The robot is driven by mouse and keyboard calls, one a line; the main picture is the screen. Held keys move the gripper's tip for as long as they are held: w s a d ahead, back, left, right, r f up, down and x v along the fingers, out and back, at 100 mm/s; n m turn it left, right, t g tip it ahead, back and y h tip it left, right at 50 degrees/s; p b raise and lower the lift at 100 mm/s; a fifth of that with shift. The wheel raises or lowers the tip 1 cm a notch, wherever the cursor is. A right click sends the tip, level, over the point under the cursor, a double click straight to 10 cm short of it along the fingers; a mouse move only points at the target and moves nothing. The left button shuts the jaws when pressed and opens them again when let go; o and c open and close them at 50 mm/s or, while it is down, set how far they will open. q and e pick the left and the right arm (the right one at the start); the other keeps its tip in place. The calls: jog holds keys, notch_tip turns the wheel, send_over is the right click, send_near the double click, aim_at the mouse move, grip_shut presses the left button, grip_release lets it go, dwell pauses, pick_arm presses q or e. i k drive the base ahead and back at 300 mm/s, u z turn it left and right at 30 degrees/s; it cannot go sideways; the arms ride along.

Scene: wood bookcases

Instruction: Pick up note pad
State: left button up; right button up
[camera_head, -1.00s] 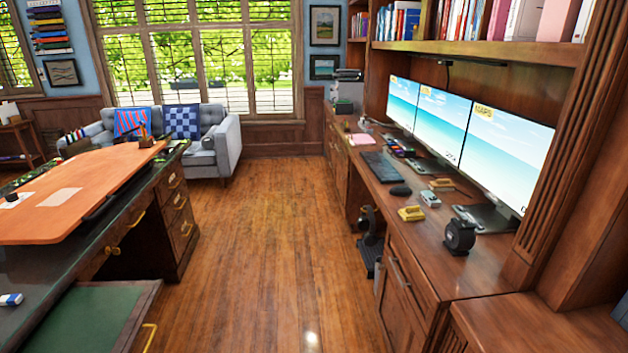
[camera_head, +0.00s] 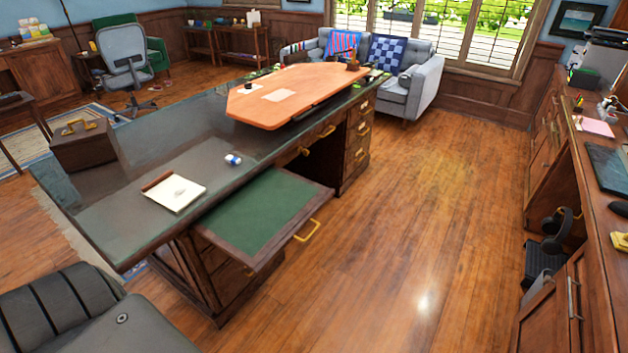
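A white note pad (camera_head: 175,193) with a brown strip along its upper left edge lies flat on the dark top of the large desk (camera_head: 120,215), near its front edge. A small white and blue object (camera_head: 233,159) lies to its right. A pink sheet or pad (camera_head: 597,127) lies on the right-hand counter; I cannot tell if it is a note pad. Neither of my grippers shows in the head view.
A green-topped pull-out board (camera_head: 255,210) sticks out from the desk. A dark chair (camera_head: 90,315) stands at the lower left. A brown box (camera_head: 85,148) and an orange board (camera_head: 290,92) are on the desk. Wood floor (camera_head: 420,220) is clear between desk and counter (camera_head: 590,215).

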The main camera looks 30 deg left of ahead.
aim_at(174, 192)
jog(key=u, duration=1.15)
